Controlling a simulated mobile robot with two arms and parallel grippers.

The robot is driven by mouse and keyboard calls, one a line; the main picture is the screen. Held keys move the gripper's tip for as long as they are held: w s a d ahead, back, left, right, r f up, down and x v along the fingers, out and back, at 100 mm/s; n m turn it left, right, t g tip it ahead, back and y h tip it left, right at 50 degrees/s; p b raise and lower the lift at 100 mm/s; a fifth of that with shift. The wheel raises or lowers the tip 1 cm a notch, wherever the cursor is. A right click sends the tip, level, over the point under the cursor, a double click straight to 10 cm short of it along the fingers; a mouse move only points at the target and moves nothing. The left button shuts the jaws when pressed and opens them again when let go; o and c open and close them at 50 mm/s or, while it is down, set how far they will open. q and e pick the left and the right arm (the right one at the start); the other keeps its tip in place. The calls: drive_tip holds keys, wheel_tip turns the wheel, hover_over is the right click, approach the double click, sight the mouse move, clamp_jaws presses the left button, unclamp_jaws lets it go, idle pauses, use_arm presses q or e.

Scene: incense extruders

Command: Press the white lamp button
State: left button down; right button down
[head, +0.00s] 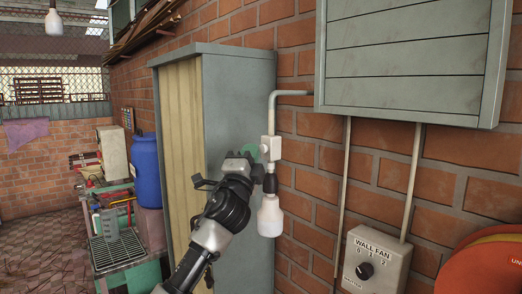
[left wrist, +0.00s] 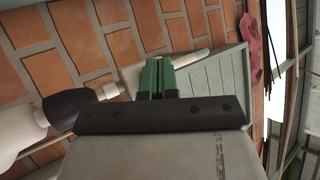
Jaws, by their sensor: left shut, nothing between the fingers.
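A wall lamp hangs from a grey pipe (head: 272,110) on the brick wall. It has a white switch box (head: 271,149), a black socket (head: 270,183) and a white bulb (head: 270,216). My left gripper (head: 252,153) is shut and empty, its green fingertips just left of the switch box. I cannot tell whether they touch it. In the left wrist view the shut green fingers (left wrist: 157,77) cover part of the box; the socket (left wrist: 69,109) and bulb (left wrist: 18,122) lie to their left. A small white piece (left wrist: 109,91), possibly the button, sticks out there. My right gripper is not in view.
A grey cabinet (head: 236,95) stands behind my left arm. A grey wall box (head: 405,60) hangs at upper right. A wall fan switch (head: 375,262) and a red reel (head: 490,265) are at lower right. A blue barrel (head: 146,170) stands at left.

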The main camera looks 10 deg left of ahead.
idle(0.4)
use_arm(q)
drive_tip(key=shift+w+d+b, duration=0.3)
drive_tip(key=shift+s+a, duration=0.1)
drive_tip(key=shift+a, duration=0.05)
drive_tip(key=shift+s, duration=0.2)
drive_tip(key=shift+a+p, duration=0.15)
drive_tip(key=shift+p, duration=0.15)
drive_tip(key=s+a+p, duration=0.1)
drive_tip(key=s, duration=0.1)
drive_tip(key=s+a+p, duration=0.1)
drive_tip(key=s+a, duration=0.1)
drive_tip(key=shift+s+a, duration=0.3)
drive_tip(key=shift+s, duration=0.1)
